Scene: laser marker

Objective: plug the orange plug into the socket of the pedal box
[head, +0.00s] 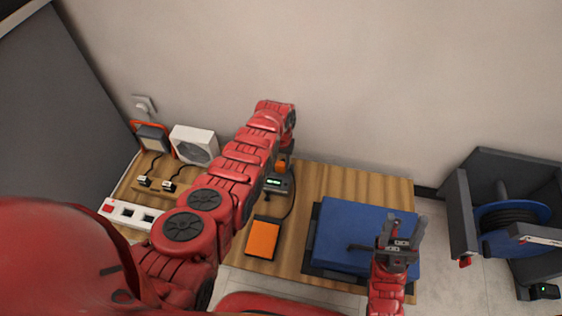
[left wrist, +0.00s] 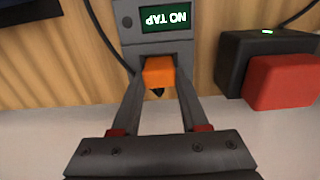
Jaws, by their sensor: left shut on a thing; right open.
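The orange plug (left wrist: 158,72) is between the fingertips of my left gripper (left wrist: 158,62), which is shut on it. The plug is at the near end of the grey pedal box (left wrist: 128,18), whose green display reads "NO TAP", upside down in the left wrist view. The socket is hidden behind the plug; I cannot tell how deep the plug sits. In the head view the plug (head: 281,166) shows beside my left wrist, just behind the box (head: 279,185). My right gripper (head: 404,228) is open and empty above the blue slab.
An orange pad (head: 262,239) lies at the table's front, with a black cable near it. A blue slab (head: 345,232) is on the right. A white power strip (head: 128,213), fan unit (head: 194,145) and lamp (head: 152,137) stand left. A black box with a red block (left wrist: 285,80) sits beside the plug.

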